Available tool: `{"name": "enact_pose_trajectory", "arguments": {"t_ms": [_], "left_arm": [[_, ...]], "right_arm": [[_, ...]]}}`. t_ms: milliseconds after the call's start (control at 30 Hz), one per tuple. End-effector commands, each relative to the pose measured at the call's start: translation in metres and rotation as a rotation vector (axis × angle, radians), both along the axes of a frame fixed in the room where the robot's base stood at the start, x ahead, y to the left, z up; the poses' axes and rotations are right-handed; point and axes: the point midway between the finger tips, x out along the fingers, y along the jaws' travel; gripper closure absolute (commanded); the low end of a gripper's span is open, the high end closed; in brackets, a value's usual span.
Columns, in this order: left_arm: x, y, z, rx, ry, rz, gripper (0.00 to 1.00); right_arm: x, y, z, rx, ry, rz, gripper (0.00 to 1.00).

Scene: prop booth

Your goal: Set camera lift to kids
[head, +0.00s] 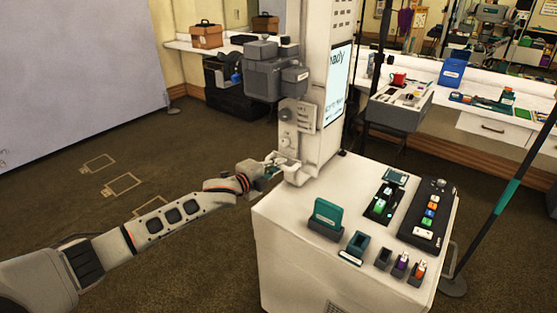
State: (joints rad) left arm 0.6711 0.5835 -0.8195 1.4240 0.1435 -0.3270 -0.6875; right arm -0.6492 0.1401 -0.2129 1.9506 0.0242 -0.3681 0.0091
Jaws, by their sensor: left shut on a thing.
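The camera lift is a tall white column (317,60) on the back left corner of a white cabinet (290,235). A grey box camera (270,78) rides on its left side, high up. Below it are a dark round knob (286,114) and a small marked panel, too small to read. My left gripper (271,166) is at the low left side of the column, shut on a small handle at the lift's foot. The gripper hides most of that handle. My right gripper is out of view. No "kids" mark can be read.
The cabinet top holds a teal card holder (327,217), a black panel with coloured buttons (429,213) and several small holders. A lit screen (337,84) faces right on the column. A dark pole (493,215) stands at right. Open carpet lies at left.

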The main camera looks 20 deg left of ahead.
Motion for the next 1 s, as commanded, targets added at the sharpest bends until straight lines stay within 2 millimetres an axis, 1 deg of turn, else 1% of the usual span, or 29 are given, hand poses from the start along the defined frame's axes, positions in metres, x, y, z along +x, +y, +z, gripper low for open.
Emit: {"name": "enact_pose_trajectory", "arguments": {"t_ms": [33, 200, 233, 300, 567, 633, 733, 867, 1000], "left_arm": [[-0.003, 0.000, -0.011, 0.007, 0.016, 0.002, 1.00], [-0.004, 0.000, -0.012, 0.009, 0.017, 0.001, 1.00], [-0.004, 0.000, -0.012, 0.009, 0.018, 0.001, 0.87], [-0.004, 0.000, -0.012, 0.009, 0.018, 0.001, 0.73], [-0.002, 0.000, -0.006, 0.006, 0.011, 0.001, 0.73], [-0.002, 0.000, -0.006, 0.005, 0.009, 0.001, 0.73], [-0.005, 0.001, -0.004, 0.004, 0.008, 0.000, 0.73], [-0.017, 0.006, -0.002, 0.006, 0.008, -0.001, 0.73], [-0.039, 0.014, 0.002, 0.007, 0.009, -0.001, 0.73]], "right_arm": [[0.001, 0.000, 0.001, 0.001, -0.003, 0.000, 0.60], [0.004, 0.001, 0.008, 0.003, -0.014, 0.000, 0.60], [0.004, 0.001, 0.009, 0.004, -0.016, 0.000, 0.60], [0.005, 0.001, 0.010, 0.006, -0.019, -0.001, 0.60], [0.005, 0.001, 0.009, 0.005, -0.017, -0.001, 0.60], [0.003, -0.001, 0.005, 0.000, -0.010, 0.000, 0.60], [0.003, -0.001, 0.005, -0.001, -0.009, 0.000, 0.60], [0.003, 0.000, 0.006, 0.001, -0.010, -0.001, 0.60], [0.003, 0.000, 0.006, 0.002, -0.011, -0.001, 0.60]]}}
